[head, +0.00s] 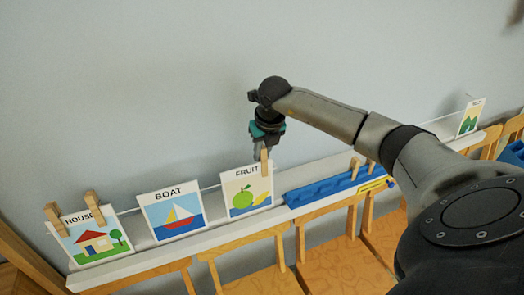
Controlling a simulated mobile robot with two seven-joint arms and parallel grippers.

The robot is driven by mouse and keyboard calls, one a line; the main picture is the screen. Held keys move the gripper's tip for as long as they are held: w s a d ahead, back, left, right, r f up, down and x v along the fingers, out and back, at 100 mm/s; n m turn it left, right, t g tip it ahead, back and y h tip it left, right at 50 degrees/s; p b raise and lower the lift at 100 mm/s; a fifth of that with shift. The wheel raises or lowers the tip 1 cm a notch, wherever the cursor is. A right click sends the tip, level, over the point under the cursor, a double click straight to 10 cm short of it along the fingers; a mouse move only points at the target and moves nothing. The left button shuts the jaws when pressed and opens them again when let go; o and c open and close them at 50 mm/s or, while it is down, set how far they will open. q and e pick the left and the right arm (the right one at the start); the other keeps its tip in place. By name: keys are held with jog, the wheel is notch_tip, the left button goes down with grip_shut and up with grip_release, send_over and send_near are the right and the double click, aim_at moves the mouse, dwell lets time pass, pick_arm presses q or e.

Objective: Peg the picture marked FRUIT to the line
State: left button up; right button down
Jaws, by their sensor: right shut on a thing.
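The FRUIT picture (244,194), with a green apple or pear and an orange shape, stands upright on the white ledge (195,243) against the wall. A thin line (300,172) runs along the wall near the pictures' top edges. My right gripper (262,153) points down above the top right corner of FRUIT. It is shut on a wooden peg (264,164), which overlaps that corner. Whether the peg grips both picture and line I cannot tell. My left gripper is not in view.
The HOUSE picture (92,243) has two pegs on its top edge. The BOAT picture (171,213) has no peg showing. A blue rack (318,190) holds wooden pegs (355,167). Another picture (470,118) stands far right. Wooden chairs (262,281) line the ledge's front.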

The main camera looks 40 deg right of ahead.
dwell(0.4)
jog(key=c, duration=0.7)
grip_release()
jog(key=shift+o, duration=1.3)
jog(key=shift+p+v, duration=2.45)
jog(key=shift+v, duration=0.65)
jog(key=shift+s+r, duration=0.15)
jog(key=shift+r, duration=0.25)
jog(key=shift+r+p, duration=0.1)
jog(key=shift+p, duration=0.25)
